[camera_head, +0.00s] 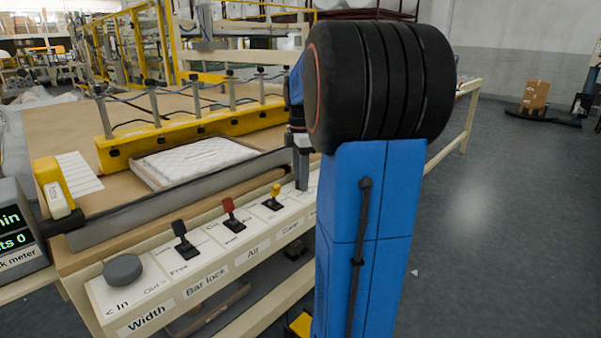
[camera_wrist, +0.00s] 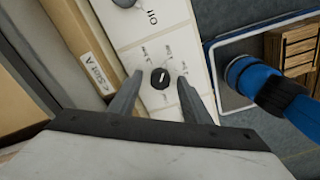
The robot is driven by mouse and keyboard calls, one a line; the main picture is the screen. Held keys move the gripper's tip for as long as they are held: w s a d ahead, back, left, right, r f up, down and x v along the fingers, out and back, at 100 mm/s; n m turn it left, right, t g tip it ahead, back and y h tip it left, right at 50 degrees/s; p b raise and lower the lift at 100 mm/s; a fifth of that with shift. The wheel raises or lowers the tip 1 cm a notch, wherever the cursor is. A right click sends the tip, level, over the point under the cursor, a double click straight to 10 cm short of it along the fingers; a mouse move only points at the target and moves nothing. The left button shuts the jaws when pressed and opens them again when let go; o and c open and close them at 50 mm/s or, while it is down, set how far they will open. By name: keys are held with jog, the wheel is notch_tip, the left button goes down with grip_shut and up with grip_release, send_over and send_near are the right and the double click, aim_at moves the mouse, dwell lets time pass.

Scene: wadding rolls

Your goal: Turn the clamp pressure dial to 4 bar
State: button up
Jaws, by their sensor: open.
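The small round black dial (camera_wrist: 159,78) sits on a white panel strip (camera_wrist: 148,27) in the wrist view. A pale pointer line crosses its face, tilted slightly. Small printed marks surround it, too small to read surely. My gripper (camera_wrist: 161,76) is open, with one finger left of the dial and one right. Both fingers look clear of it; their height above the panel is hard to tell. In the head view my gripper (camera_head: 303,165) is partly visible at the panel beside my blue arm, which hides the dial.
The panel also carries a grey Width knob (camera_head: 122,269), a black Bar lock lever (camera_head: 185,241), a red Air lever (camera_head: 232,215) and a yellow lever (camera_head: 275,198). A yellow clamp beam (camera_head: 190,137) and quilted white pad (camera_head: 195,158) lie behind. A wooden crate (camera_wrist: 296,50) shows at right.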

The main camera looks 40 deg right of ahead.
notch_tip(320, 180, up, 17)
jog(key=shift+r, duration=0.2)
dwell(0.4)
jog(key=shift+a, duration=0.1)
dwell(0.4)
jog(key=s+a+f+m+t, duration=0.1)
jog(key=a+f+m, duration=0.1)
jog(key=a, duration=0.4)
jog(key=s+a+f+m, duration=0.1)
jog(key=s+a+f, duration=0.1)
jog(key=a, duration=0.3)
jog(key=s+a+f+m+t, duration=0.2)
jog(key=s+a+f+m, duration=0.2)
jog(key=s+a+f, duration=0.3)
jog(key=s+a+f+m+t, duration=0.1)
jog(key=s+a+f+m, duration=0.4)
jog(key=s+a+f, duration=0.3)
jog(key=a+f, duration=0.4)
jog(key=f, duration=0.2)
jog(key=shift+a+f+t, duration=0.25)
jog(key=shift+a+t, duration=0.1)
jog(key=shift+t, duration=0.05)
